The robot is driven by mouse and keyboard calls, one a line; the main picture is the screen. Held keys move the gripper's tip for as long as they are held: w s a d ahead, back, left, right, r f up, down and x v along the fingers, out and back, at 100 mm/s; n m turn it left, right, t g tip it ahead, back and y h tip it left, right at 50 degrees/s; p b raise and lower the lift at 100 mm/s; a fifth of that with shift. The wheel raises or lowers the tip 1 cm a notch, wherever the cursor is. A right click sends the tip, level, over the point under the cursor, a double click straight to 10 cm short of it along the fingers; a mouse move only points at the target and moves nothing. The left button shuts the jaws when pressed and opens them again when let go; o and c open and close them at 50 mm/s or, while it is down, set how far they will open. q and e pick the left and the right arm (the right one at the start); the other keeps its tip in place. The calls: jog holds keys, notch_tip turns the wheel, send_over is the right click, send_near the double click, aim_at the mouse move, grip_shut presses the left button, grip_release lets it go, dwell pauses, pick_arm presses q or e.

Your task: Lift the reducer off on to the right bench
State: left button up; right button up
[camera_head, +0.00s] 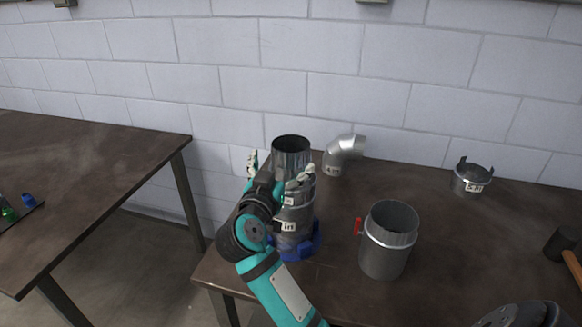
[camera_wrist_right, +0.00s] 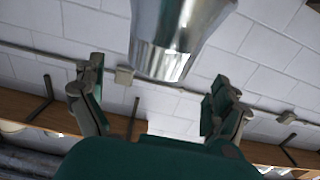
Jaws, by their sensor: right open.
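A stack of metal duct pieces stands upright in a blue ring (camera_head: 313,244) on the right bench (camera_head: 330,290). Its top piece, an open-topped metal tube (camera_head: 291,157), looks like the reducer; where it joins the labelled duct (camera_head: 292,226) below is partly hidden by my gripper. My right gripper (camera_head: 278,172) is open, one finger on each side of the stack near the top piece. In the right wrist view a shiny tapered metal piece (camera_wrist_right: 172,45) shows beyond the spread fingers of the gripper (camera_wrist_right: 158,105); contact cannot be told. My left gripper is not in view.
A wide duct with a red handle (camera_head: 385,250) stands right of the stack. A silver elbow (camera_head: 343,153) is behind, near the wall. A tabbed collar (camera_head: 472,178) and a mallet (camera_head: 562,243) are at the right. Bare bench lies between them. A left bench (camera_head: 90,170) stands apart.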

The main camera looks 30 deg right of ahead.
aim_at(295, 142)
jog(key=x, duration=0.2)
jog(key=p+x, duration=0.1)
jog(key=x, duration=0.5)
jog(key=shift+w+f+p, duration=0.1)
jog(key=shift+f+p, duration=0.15)
jog(key=shift+p, duration=0.05)
jog(key=shift+a, duration=0.1)
jog(key=shift+c, duration=0.8)
jog(key=c, duration=1.5)
